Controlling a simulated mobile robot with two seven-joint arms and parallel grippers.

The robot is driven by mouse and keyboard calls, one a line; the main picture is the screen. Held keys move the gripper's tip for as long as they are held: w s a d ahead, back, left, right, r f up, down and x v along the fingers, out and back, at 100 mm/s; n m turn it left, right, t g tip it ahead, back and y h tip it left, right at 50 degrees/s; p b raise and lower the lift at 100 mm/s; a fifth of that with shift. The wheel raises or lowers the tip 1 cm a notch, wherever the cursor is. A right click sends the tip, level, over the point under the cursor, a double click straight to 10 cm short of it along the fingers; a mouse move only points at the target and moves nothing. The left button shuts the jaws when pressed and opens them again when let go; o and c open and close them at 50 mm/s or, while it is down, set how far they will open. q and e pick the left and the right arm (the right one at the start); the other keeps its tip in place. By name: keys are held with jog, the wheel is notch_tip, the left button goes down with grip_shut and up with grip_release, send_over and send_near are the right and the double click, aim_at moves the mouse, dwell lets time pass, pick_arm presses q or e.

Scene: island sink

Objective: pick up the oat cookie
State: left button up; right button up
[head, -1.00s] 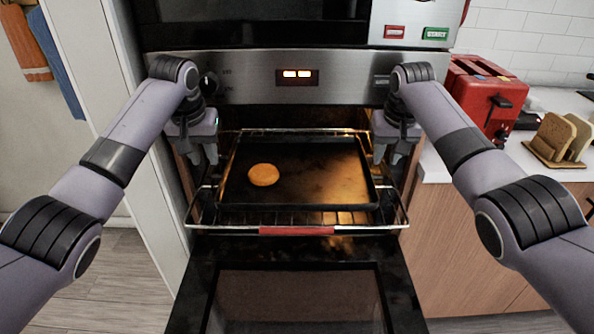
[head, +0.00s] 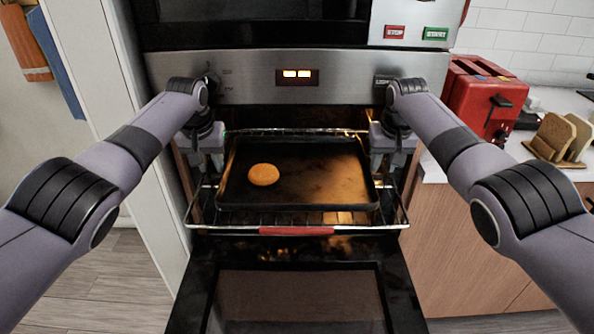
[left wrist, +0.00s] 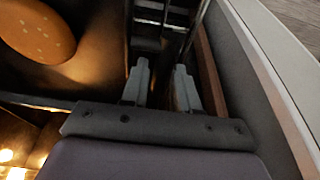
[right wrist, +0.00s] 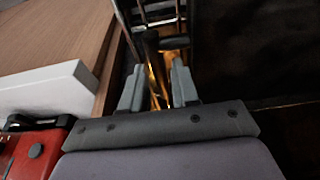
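The oat cookie (head: 263,174) is a round orange-brown disc lying on the left part of a dark baking tray (head: 310,190). The tray rests on the pulled-out oven rack. The cookie also shows at the upper left of the left wrist view (left wrist: 37,28). My left gripper (head: 207,172) is at the tray's left side, left of the cookie and apart from it. Its fingers (left wrist: 160,75) are parted with nothing between them. My right gripper (head: 388,172) is at the tray's right side, far from the cookie. Its fingers (right wrist: 156,80) are parted, with the rack's side beyond.
The oven rack (head: 205,215) has a wire rim with a red front bar (head: 297,231). The oven door (head: 300,290) hangs open below. A white panel (head: 120,120) stands close on the left. A red toaster (head: 478,100) and a wooden holder (head: 550,150) are on the right counter.

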pick_arm(q)
jog(key=shift+f, duration=0.1)
jog(key=shift+c, duration=0.3)
pick_arm(e)
jog(key=shift+c, duration=0.3)
pick_arm(q)
grip_shut()
pick_arm(e)
grip_shut()
jog(key=shift+r, duration=0.1)
